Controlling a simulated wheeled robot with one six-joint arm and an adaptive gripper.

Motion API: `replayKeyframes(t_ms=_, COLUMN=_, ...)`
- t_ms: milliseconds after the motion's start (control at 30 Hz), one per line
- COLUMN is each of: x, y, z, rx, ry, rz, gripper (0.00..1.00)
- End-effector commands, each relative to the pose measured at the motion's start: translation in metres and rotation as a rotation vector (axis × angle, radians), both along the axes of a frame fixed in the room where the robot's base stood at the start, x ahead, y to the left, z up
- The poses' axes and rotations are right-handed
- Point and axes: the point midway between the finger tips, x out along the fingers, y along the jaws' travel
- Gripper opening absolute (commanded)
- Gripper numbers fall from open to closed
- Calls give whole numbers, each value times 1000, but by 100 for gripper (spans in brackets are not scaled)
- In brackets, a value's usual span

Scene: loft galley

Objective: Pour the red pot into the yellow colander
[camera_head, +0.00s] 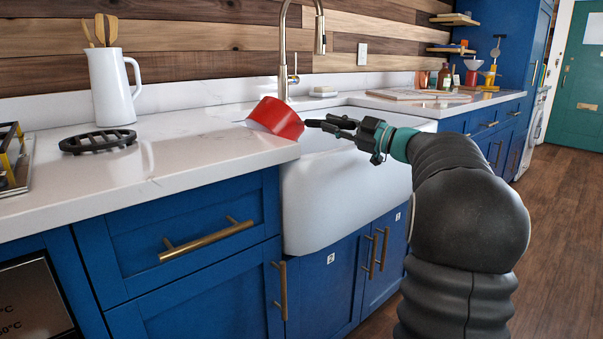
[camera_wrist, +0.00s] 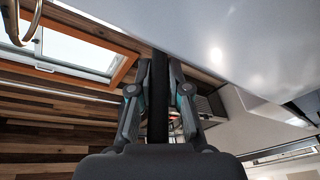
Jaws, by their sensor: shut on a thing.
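The red pot (camera_head: 275,118) is held tilted at the left side of the white sink (camera_head: 330,190). Its pale opening faces down and to the left, near the counter edge. My gripper (camera_head: 322,123) is to the right of the pot, over the sink. The wrist view shows its two fingers (camera_wrist: 157,85) closed on a dark bar, the pot's handle (camera_wrist: 158,105). I see no yellow colander; the inside of the sink is mostly hidden by its front wall, the pot and my gripper. What leaves the pot, if anything, cannot be seen.
A brass faucet (camera_head: 284,50) rises behind the pot. A white pitcher with utensils (camera_head: 112,90) and a black trivet (camera_head: 97,141) stand on the left counter. A board (camera_head: 418,95) and a yellow appliance (camera_head: 490,77) are on the far counter. The counter just left of the pot is clear.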

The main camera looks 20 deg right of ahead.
Motion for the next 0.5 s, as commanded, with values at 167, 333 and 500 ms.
replayKeyframes(t_ms=167, x=0, y=-1, z=0, rx=15, ry=1, rz=1, gripper=0)
replayKeyframes(t_ms=333, x=0, y=-1, z=-2, rx=26, ry=4, rz=1, gripper=0)
replayKeyframes(t_ms=500, x=0, y=-2, z=-4, rx=35, ry=8, rz=1, gripper=0)
